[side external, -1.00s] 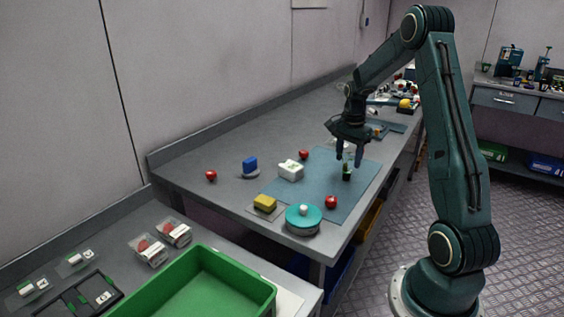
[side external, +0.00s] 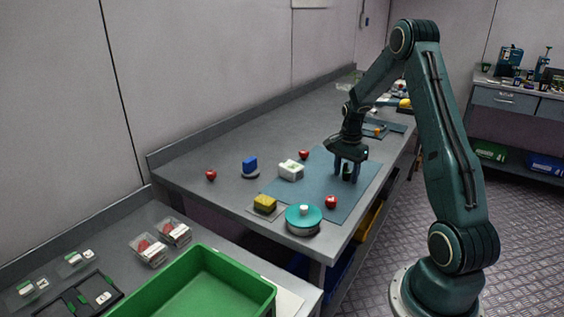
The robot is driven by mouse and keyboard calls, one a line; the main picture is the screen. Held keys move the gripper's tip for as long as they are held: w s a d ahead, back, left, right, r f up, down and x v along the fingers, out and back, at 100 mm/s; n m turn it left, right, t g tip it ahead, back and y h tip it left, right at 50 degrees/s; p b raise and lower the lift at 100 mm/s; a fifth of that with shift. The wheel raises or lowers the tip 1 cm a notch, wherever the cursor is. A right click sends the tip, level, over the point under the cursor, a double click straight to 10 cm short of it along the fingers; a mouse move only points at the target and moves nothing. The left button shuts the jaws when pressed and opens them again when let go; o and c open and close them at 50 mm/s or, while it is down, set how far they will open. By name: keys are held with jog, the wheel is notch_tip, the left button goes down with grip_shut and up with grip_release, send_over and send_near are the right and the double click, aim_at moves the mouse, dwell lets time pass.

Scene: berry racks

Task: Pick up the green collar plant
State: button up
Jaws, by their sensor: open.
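The green collar plant (side external: 346,172) is a small dark pot with green on it, standing on the blue mat (side external: 310,187) on the grey bench. My gripper (side external: 346,174) is lowered over it, pointing down, with its fingers on either side of the plant. The fingers are open, and they and the palm hide most of the plant. I cannot tell whether a finger touches it.
A red tomato-like ball (side external: 331,202) lies in front of my gripper. A green tray (side external: 262,293) is at the front.

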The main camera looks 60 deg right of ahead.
dwell(0.4)
jog(key=c, duration=1)
jog(key=shift+o, duration=0.2)
notch_tip(320, 180, up, 20)
dwell(0.6)
